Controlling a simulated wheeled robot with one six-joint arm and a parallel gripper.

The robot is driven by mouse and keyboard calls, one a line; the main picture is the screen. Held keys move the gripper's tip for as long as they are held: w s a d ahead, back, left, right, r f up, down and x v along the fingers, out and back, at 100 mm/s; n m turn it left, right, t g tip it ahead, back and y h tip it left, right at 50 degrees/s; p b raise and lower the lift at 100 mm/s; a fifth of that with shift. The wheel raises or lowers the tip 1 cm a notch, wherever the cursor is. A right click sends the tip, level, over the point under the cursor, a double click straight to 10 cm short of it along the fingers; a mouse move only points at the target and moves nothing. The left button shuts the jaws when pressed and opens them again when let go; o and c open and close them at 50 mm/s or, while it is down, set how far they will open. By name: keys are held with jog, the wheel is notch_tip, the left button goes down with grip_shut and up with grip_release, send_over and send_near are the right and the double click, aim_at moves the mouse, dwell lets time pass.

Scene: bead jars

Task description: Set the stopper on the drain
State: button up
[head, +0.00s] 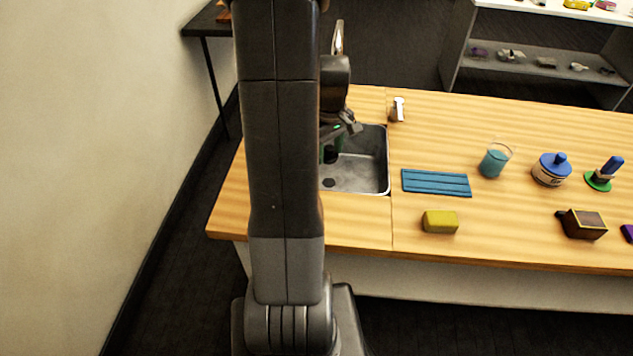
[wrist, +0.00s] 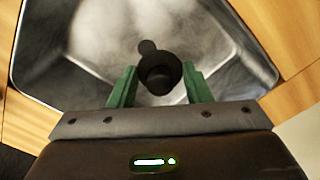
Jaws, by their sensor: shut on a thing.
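The dark stopper (wrist: 160,76) is between the green fingers of my gripper (wrist: 158,82) in the wrist view, and the gripper is shut on it. In the head view my gripper (head: 331,146) is over the sink (head: 372,165), with the dark stopper (head: 331,156) low between the fingers. A small dark round spot (head: 328,183) on the sink floor looks like the drain. In the wrist view a smaller dark round shape (wrist: 147,46) shows just beyond the stopper; I cannot tell whether it is the drain. My arm hides the sink's left part in the head view.
A tap (head: 338,38) rises behind the sink. A wall stands at left.

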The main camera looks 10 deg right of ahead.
send_near(329, 183)
jog(key=s+f, duration=0.2)
jog(key=f, duration=0.1)
jog(key=s+a+f, duration=0.1)
jog(key=f, duration=0.1)
jog(key=shift+s+f, duration=0.1)
jog(key=shift+s, duration=0.3)
jog(key=w, duration=0.2)
jog(key=w+d+p, duration=0.1)
jog(key=shift+w+f, duration=0.35)
jog(key=shift+w, duration=0.05)
jog(key=shift+f, duration=0.25)
jog(key=shift+f, duration=0.15)
jog(key=o, duration=0.5)
jog(key=shift+f, duration=0.1)
jog(key=o, duration=0.5)
notch_tip(329, 183, up, 12)
jog(key=shift+r, duration=0.25)
